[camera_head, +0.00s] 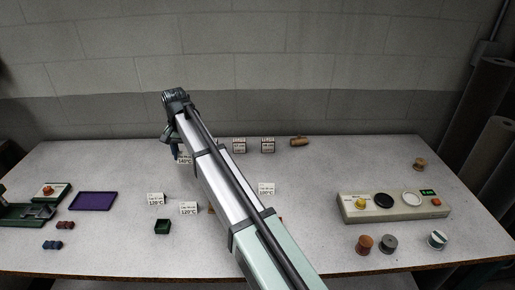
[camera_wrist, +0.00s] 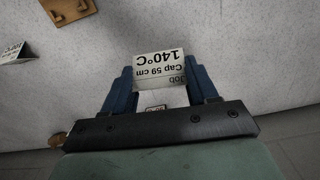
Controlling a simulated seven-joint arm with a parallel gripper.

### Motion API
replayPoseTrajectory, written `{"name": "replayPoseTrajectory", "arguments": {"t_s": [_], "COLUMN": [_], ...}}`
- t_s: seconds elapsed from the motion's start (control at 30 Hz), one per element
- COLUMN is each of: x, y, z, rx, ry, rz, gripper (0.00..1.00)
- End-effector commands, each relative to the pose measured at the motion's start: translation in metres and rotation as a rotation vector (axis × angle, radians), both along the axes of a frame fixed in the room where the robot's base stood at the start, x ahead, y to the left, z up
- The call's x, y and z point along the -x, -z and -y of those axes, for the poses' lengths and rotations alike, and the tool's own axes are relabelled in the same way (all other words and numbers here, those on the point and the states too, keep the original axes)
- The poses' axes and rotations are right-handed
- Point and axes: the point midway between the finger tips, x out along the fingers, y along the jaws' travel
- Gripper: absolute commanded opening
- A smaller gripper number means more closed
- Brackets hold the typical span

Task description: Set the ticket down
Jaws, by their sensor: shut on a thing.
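My gripper (camera_wrist: 159,74) is shut on a white ticket (camera_wrist: 160,68) reading "Job Cap 59 cm 140°C", upside down in the wrist view. One blue finger is at each side of it. In the head view the ticket (camera_head: 184,160) shows below my gripper (camera_head: 174,146), over the back left-centre of the table, partly hidden by my arm. I cannot tell whether its lower edge touches the table. Other white tickets stand on the table: two reading 120°C, at left (camera_head: 156,199) and front (camera_head: 188,209), and one reading 100°C (camera_head: 266,189) right of my arm.
Two small labelled cards (camera_head: 239,146) (camera_head: 268,145) and a wooden piece (camera_head: 299,141) stand at the back. A green box (camera_head: 163,227), purple tray (camera_head: 92,201) and green device (camera_head: 25,214) are left. A control panel (camera_head: 394,206) and spools (camera_head: 364,244) are right. The back left is clear.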

Motion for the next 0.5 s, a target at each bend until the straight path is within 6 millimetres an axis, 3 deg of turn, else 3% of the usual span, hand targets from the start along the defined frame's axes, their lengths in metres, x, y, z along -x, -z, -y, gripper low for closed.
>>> {"name": "replayPoseTrajectory", "arguments": {"t_s": [0.13,0.27,0.5], "x": [-0.003,-0.015,-0.050], "y": [-0.001,-0.001,0.001], "z": [0.006,0.027,0.104], "rx": [0.000,0.000,0.002], "ry": [0.008,0.039,0.144], "rz": [0.000,0.000,-0.002], "gripper": [0.30,0.30,0.30]}}
